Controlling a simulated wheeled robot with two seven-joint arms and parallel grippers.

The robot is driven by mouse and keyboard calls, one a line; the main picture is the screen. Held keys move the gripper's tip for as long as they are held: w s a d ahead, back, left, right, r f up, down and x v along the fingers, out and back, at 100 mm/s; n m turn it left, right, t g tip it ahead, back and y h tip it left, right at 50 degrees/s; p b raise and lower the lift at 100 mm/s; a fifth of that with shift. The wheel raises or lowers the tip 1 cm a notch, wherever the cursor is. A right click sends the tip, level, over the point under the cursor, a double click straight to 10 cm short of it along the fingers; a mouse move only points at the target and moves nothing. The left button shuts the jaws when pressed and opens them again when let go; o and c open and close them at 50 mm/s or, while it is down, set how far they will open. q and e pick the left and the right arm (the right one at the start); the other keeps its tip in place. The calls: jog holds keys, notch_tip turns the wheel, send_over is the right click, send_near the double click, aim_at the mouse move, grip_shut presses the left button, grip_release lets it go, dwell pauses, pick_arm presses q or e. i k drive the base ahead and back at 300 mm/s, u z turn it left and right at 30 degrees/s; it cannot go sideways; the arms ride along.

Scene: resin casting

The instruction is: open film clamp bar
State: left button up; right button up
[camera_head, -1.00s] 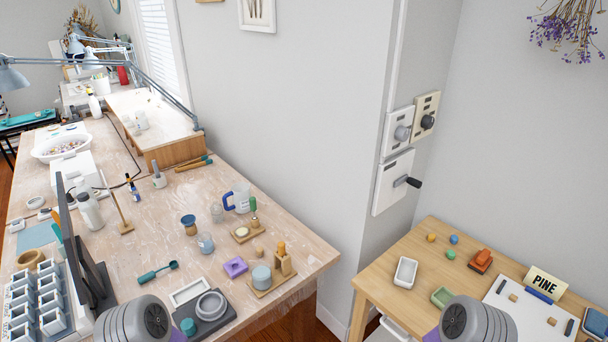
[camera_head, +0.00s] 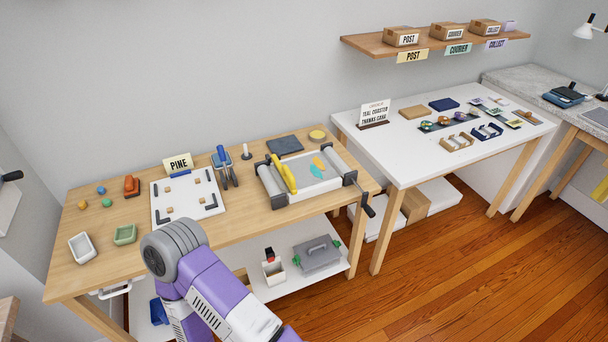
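A film device with grey rollers (camera_head: 271,183) stands on the wooden table, with a white bed (camera_head: 317,181) between its rollers. A yellow bar (camera_head: 286,174), which looks like the clamp bar, lies beside the left roller, slanting across that side. I cannot tell whether it is open or closed. A black crank handle (camera_head: 366,205) sticks out at the device's right front. Teal and orange pieces (camera_head: 318,164) lie on the bed. Neither of my grippers shows; only a purple and grey link of one of my arms is in view, in front of the table and left of the device.
The wooden table (camera_head: 90,262) also holds a PINE sign (camera_head: 177,163), a white board (camera_head: 188,203) with corner blocks, a tool holder (camera_head: 225,172) and a dark slab (camera_head: 284,146). A white table (camera_head: 420,163) stands to the right. The wooden floor (camera_head: 440,270) in front is clear.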

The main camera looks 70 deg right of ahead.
aim_at(283, 168)
jog(key=z, duration=0.9)
jog(key=i, duration=0.55)
jog(key=z, duration=2.25)
jog(key=i, duration=0.2)
jog(key=u, duration=0.6)
